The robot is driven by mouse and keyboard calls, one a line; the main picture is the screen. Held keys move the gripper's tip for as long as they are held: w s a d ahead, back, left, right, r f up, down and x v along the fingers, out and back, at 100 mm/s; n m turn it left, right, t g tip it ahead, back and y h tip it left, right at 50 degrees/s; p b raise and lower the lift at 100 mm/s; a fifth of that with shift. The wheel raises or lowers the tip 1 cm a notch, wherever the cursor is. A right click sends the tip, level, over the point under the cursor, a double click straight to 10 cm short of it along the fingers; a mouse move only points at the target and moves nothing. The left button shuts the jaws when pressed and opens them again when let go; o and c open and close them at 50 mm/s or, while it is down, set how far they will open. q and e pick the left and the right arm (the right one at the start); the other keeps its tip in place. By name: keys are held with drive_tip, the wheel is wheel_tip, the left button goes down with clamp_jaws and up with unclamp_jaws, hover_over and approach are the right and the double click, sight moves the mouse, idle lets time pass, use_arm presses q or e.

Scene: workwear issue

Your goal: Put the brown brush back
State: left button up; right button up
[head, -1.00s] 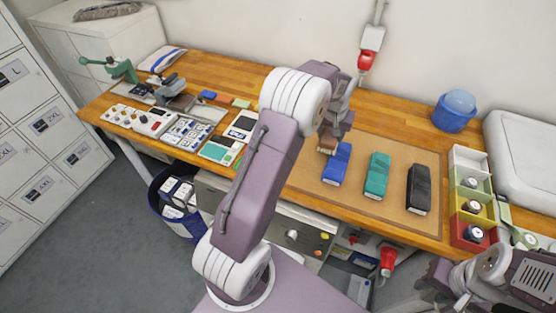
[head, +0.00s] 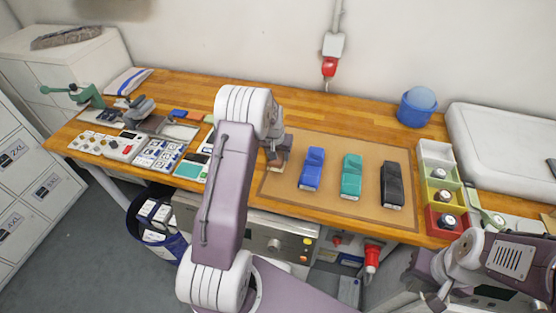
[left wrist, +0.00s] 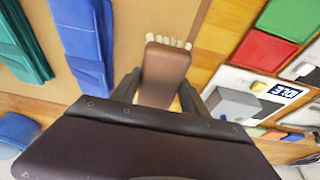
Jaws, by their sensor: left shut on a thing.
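The brown brush (head: 284,148) is in my left gripper (head: 273,152), over the left part of the tan mat (head: 330,207). In the left wrist view the brush (left wrist: 166,70) shows its brown back and pale bristles between the two fingers of the gripper (left wrist: 160,88). I cannot tell whether it touches the mat. A blue brush (head: 311,170), a green brush (head: 351,177) and a black brush (head: 393,184) lie in a row on the mat, right of the brown one. My right arm is at the lower right; its gripper (head: 436,298) is small and unclear.
Right of the mat stand stacked coloured bins (head: 441,188) with round items, and a blue tub (head: 417,107) is behind. Left of the mat are a card tray (head: 160,154) and devices. The mat's left strip beside the blue brush looks clear.

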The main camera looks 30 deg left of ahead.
use_arm(q)
wheel_tip(320, 180, down, 4)
drive_tip(key=shift+r+p, duration=0.2)
drive_tip(key=shift+p, duration=0.35)
drive_tip(key=shift+f, duration=0.25)
drive_tip(key=shift+f, duration=0.1)
drive_tip(key=o, duration=1.6)
